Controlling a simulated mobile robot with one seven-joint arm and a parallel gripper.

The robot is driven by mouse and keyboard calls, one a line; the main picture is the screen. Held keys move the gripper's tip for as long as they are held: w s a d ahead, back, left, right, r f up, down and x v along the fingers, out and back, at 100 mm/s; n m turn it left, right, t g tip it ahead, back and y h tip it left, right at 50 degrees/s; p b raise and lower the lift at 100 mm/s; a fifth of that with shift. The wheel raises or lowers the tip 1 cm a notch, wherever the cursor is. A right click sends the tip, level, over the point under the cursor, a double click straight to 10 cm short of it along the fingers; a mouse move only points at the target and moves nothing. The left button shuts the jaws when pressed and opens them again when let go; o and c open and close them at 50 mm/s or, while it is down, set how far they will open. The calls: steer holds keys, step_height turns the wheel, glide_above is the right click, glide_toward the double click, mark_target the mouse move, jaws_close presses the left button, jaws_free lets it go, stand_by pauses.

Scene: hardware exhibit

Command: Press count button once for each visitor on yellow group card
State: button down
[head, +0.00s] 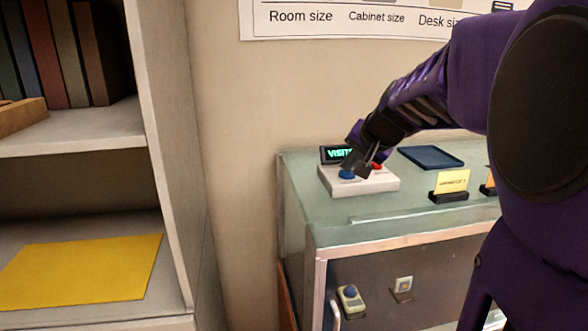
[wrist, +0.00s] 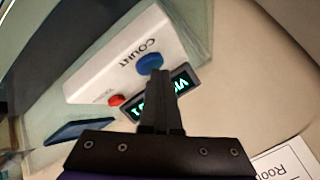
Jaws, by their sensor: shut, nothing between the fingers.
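A white counter box (head: 365,182) stands on the glass cabinet top, with a blue button (head: 347,174) and a red button (head: 377,167). In the wrist view the word COUNT is printed beside the blue button (wrist: 150,62). A dark display (head: 332,154) behind the box shows green letters starting "VISIT", partly hidden. My gripper (wrist: 158,74) is shut and empty, its tips at the blue button's edge in the picture; I cannot tell whether they touch. A yellow card (head: 453,181) stands in a black holder to the right; its writing is too small to read.
A dark blue tray (head: 431,157) lies behind the yellow card. An orange card (head: 490,181) is partly hidden by my arm. Small devices sit inside the glass cabinet (head: 335,222). A shelf unit at left holds books and a yellow sheet (head: 80,271).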

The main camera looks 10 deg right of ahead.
mark_target(348, 175)
steer(key=shift+r+p, duration=0.5)
steer(key=shift+r, duration=0.25)
steer(key=shift+r, duration=0.15)
steer(key=shift+r+p, duration=1.9)
steer(key=shift+r, duration=0.45)
stand_by(0.5)
step_height(348, 175, up, 4)
steer(key=p, duration=0.5)
steer(key=shift+f, duration=0.25)
step_height(348, 175, down, 8)
steer(key=b, duration=0.7)
steer(key=shift+f, duration=0.25)
